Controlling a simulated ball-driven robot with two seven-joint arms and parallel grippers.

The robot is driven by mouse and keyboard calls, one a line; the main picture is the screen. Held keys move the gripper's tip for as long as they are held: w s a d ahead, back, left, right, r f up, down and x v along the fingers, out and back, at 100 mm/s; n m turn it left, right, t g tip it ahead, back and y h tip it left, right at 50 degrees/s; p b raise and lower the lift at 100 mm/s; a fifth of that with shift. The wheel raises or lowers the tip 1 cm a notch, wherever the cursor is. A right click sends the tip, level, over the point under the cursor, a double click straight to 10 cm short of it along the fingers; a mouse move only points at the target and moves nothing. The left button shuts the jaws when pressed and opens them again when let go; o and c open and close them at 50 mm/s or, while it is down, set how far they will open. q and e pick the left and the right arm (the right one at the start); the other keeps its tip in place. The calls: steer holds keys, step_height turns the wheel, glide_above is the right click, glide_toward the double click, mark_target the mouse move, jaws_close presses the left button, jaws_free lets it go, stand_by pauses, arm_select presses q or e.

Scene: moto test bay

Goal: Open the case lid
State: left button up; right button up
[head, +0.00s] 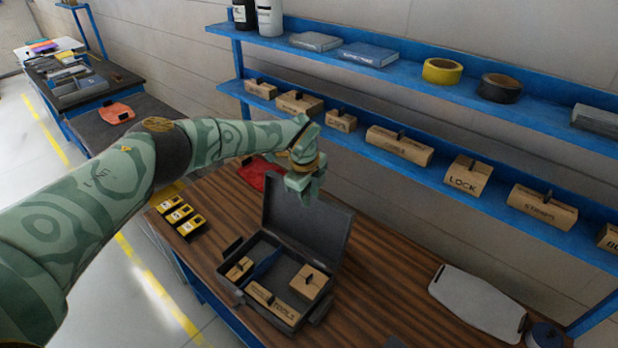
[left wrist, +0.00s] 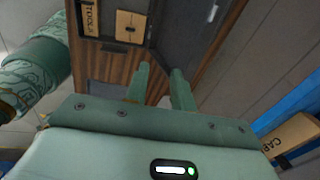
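The dark grey case (head: 237,293) lies on the wooden workbench. Its lid (head: 318,232) stands raised at the back, roughly upright. Inside the case are labelled cardboard boxes, one reading TOOLS (head: 273,303), and a blue divider. My left gripper (head: 303,192) is by the upper left part of the lid; I cannot tell whether it touches it. In the left wrist view its two fingers (left wrist: 160,72) are apart with nothing seen held between them. The lid (left wrist: 192,35) shows beyond the fingers there, with the case's boxes at the upper left. My right gripper is not in view.
Blue shelves (head: 390,80) behind the bench hold labelled boxes, tape rolls and bottles. Several yellow-and-black items (head: 181,215) sit left of the case. A red cloth-like item (head: 257,175) lies behind. A pale tray (head: 478,303) lies to the right, with bare wood between it and the case.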

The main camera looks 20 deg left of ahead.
arm_select(q)
steer(key=shift+s+d+r+p, duration=0.15)
steer(key=shift+s+p, duration=0.2)
steer(key=shift+p, duration=0.1)
steer(key=shift+s+d+r+p, duration=0.1)
steer(key=shift+s+r+p, duration=0.05)
steer(key=shift+s+p, duration=0.25)
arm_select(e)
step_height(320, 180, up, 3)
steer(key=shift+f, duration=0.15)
arm_select(q)
steer(key=shift+w, duration=0.1)
